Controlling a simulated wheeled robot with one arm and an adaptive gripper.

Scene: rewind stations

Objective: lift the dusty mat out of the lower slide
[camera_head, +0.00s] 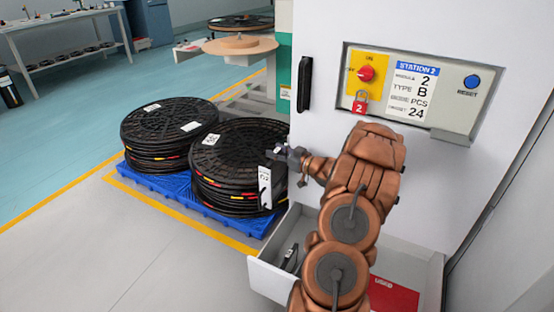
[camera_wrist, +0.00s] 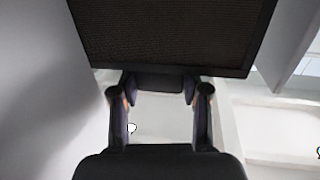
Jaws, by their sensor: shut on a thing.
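The dusty mat (camera_wrist: 170,35) is a dark brown, finely textured panel in a black frame, at the top of the wrist view. Its near edge lies between the fingertips of my gripper (camera_wrist: 160,90), which is shut on it. The top of the mat runs out of that view. In the head view my gripper (camera_head: 280,153) is in front of the dark reels, left of the station.
Two stacks of black reels (camera_head: 160,135) stand on a blue pallet (camera_head: 160,182) at the left. A red panel marked USED (camera_head: 393,296) lies in the drawer. The station panel (camera_head: 455,112) has a red knob, a padlock and a blue button. Floor at lower left is clear.

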